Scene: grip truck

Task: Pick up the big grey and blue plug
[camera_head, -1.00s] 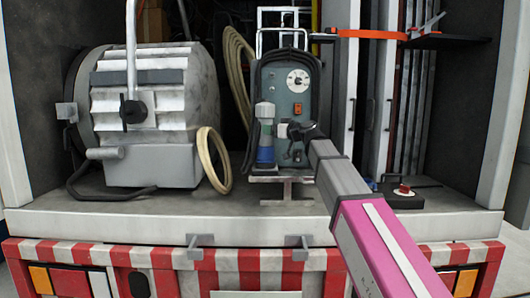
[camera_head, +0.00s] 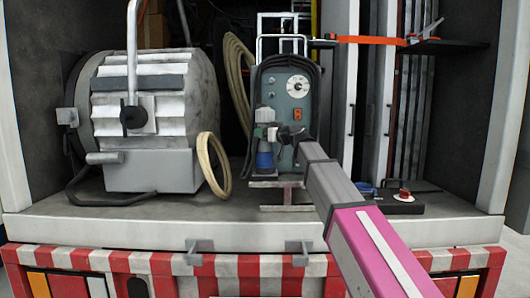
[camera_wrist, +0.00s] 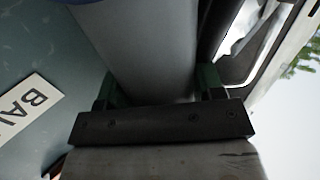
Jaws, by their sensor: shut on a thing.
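The big grey and blue plug (camera_head: 265,158) is upright against the front of the dark green-grey control box (camera_head: 298,88) in the head view. Its grey part is above and its blue part below. My gripper (camera_head: 280,134) reaches in from the right and is shut on the plug's middle. In the wrist view the plug's smooth grey body (camera_wrist: 140,45) lies between the green fingers of my gripper (camera_wrist: 158,92). Part of the plug is hidden by my gripper in the head view. I cannot tell whether the plug touches the box.
A large silver lamp (camera_head: 150,125) stands at the left with a coiled cable (camera_head: 214,165) beside it. A metal stand (camera_head: 286,194) is under the box. A small black item with a red knob (camera_head: 404,195) lies right of my arm. The truck bed's front edge (camera_head: 120,232) runs below.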

